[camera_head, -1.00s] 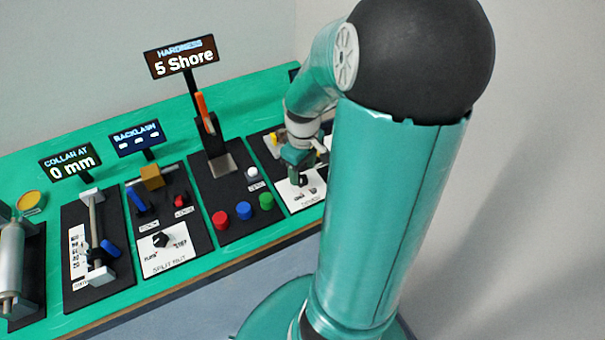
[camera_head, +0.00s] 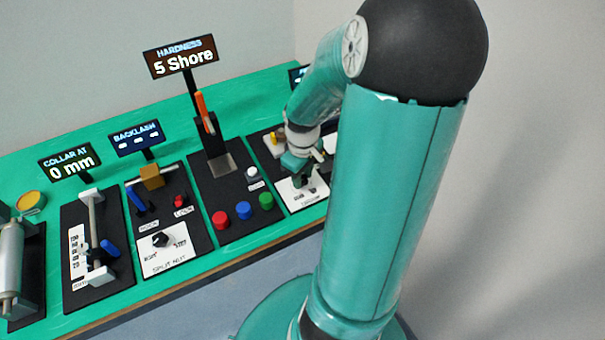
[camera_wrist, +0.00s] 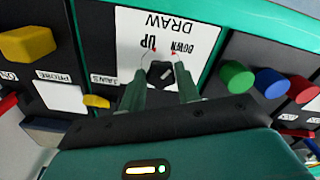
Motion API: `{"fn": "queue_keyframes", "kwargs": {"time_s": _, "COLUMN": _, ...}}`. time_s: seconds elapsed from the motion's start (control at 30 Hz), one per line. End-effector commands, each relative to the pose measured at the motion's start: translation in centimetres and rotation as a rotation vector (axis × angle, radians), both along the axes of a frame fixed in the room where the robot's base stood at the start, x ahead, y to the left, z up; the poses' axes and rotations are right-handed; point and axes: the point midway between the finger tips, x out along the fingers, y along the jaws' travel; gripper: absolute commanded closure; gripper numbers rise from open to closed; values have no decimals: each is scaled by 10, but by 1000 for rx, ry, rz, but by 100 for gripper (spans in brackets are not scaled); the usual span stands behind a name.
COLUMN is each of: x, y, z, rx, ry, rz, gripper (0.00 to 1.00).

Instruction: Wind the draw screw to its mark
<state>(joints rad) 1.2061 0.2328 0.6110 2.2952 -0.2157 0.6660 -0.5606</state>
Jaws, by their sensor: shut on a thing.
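The draw screw's black knob (camera_wrist: 160,76) shows in the wrist view on a white plate (camera_wrist: 187,22) marked DRAW, UP and DOWN. The plate appears upside down there. My gripper (camera_wrist: 162,88) has its two green fingers on either side of the knob, shut on it. In the head view my gripper (camera_head: 299,176) is low over the white plate (camera_head: 307,192) on the far right panel. The knob is hidden there behind the fingers. A display at that panel's back is mostly hidden by my arm, so its reading cannot be told.
Green (camera_wrist: 236,77), blue (camera_wrist: 271,82) and red (camera_wrist: 303,89) buttons stand on the neighbouring panel. A yellow block (camera_wrist: 28,43) and a small yellow part (camera_wrist: 95,101) lie on the other side. The hardness display (camera_head: 182,57) reads 5 Shore.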

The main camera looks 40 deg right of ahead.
Motion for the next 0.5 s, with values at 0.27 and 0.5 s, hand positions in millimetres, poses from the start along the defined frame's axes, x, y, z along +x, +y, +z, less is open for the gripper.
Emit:
{"fn": "queue_keyframes", "kwargs": {"time_s": 0.27, "x": 0, "y": 1, "z": 0, "rx": -1, "ry": 0, "rz": -98, "gripper": 90}}
{"fn": "queue_keyframes", "kwargs": {"time_s": 0.5, "x": 1, "y": 2, "z": 1, "rx": -1, "ry": -1, "rz": -271, "gripper": 90}}
